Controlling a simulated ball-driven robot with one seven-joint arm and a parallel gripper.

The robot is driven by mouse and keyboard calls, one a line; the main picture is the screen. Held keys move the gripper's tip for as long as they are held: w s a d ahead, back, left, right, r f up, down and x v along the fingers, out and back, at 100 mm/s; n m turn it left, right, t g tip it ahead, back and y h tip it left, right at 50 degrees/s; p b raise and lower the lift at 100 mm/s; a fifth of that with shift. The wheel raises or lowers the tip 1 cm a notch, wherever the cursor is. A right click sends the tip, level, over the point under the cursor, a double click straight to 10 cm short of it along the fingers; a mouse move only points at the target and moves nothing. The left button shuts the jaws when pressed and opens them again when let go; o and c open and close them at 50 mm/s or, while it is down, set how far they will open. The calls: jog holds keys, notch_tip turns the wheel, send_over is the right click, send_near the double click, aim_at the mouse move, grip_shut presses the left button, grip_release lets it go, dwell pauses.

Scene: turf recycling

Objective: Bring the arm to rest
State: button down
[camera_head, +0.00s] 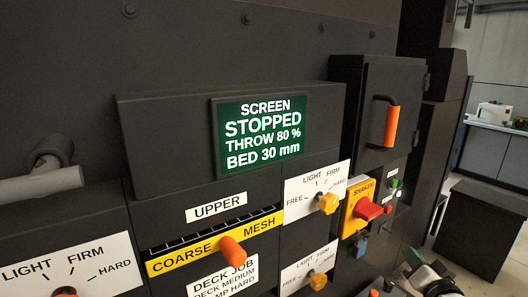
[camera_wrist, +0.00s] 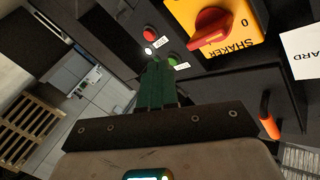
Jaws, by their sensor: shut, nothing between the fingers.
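My gripper (camera_wrist: 156,68) shows in the wrist view with its dark green fingers together and nothing between them. The fingertips appear close to the small red and green buttons (camera_wrist: 172,61) on the dark panel; I cannot tell whether they touch. In the head view, part of my arm with a green tip shows at the bottom right corner, in front of the machine. The rest of the arm is out of frame.
The screen display (camera_head: 262,132) reads STOPPED, THROW 80 %, BED 30 mm. A yellow shaker switch (camera_head: 357,207) has a red knob. An orange door handle (camera_head: 391,122) and an orange mesh handle (camera_head: 232,252) stick out. Open floor lies right of the machine, before a dark cabinet (camera_head: 482,228).

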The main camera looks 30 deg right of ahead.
jog(key=s+a+f+n+g+y, duration=0.2)
jog(key=a+f+n+g+y, duration=0.4)
jog(key=a+f, duration=0.95)
jog(key=s+a+f+n+g+y, duration=0.1)
jog(key=s+a+f+n+g, duration=0.2)
jog(key=s+a, duration=0.3)
jog(key=s+a+f+n+g+y, duration=0.2)
jog(key=s+a, duration=0.4)
jog(key=s, duration=0.4)
notch_tip(320, 180, down, 2)
jog(key=shift+s+a+n+g, duration=0.25)
jog(key=shift+s+n+g, duration=0.1)
jog(key=shift+n+g, duration=0.55)
